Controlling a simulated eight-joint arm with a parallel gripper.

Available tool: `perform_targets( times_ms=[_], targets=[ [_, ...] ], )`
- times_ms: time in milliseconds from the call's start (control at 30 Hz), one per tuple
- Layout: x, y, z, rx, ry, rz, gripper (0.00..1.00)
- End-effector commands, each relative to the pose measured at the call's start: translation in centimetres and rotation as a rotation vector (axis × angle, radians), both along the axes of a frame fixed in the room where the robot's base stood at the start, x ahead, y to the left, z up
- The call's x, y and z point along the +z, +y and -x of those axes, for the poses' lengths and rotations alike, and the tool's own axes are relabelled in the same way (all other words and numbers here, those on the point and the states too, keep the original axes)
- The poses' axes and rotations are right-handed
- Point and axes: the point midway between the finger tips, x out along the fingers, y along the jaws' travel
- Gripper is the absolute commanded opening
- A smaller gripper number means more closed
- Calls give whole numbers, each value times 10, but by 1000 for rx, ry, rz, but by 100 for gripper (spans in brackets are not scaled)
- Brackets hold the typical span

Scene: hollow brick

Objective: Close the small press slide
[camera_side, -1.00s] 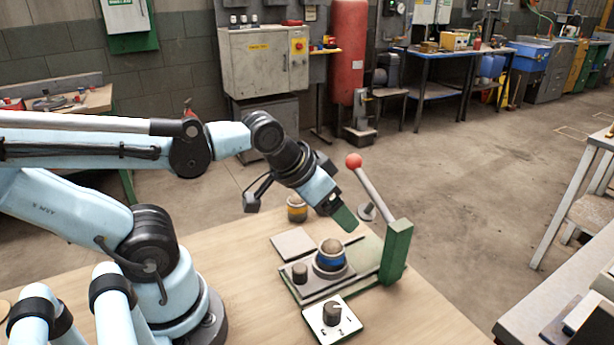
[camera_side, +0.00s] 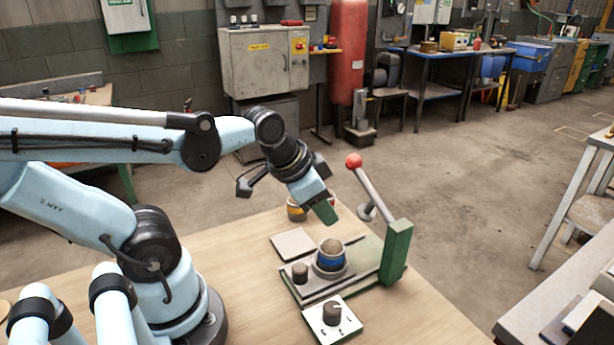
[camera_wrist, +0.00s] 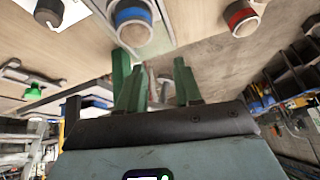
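The small press (camera_side: 365,272) stands on the table, with a green upright post (camera_side: 396,252) and a lever ending in a red ball (camera_side: 354,160). On its grey base stand a blue-banded cup-like piece (camera_side: 330,257) and a short dark knob (camera_side: 300,272); the blue-banded piece also shows in the wrist view (camera_wrist: 132,14). I cannot tell which part is the slide or how far it is open. My gripper (camera_side: 325,213) hangs above and behind the press, left of the lever, touching nothing visible. Its green fingers (camera_wrist: 160,92) stand apart in the wrist view, with nothing held.
A white dial panel (camera_side: 333,318) lies in front of the press. A flat grey plate (camera_side: 293,244) lies behind it. A second banded cup (camera_side: 297,209) stands beyond, partly behind my gripper. The table's left front (camera_side: 257,305) is clear.

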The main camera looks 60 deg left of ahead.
Motion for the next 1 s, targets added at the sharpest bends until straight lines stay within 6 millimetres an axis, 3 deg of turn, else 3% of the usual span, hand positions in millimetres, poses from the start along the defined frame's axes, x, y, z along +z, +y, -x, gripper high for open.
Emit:
perform_targets(
  times_ms=[33,200,567,1000],
  targets=[
    [-3,9,2,-48,35,-24,26],
    [-14,30,15,-288,141,-87,0],
    [-26,64,43,-870,177,-103,0],
    [-23,95,79,-1534,-174,-164,0]
  ],
)
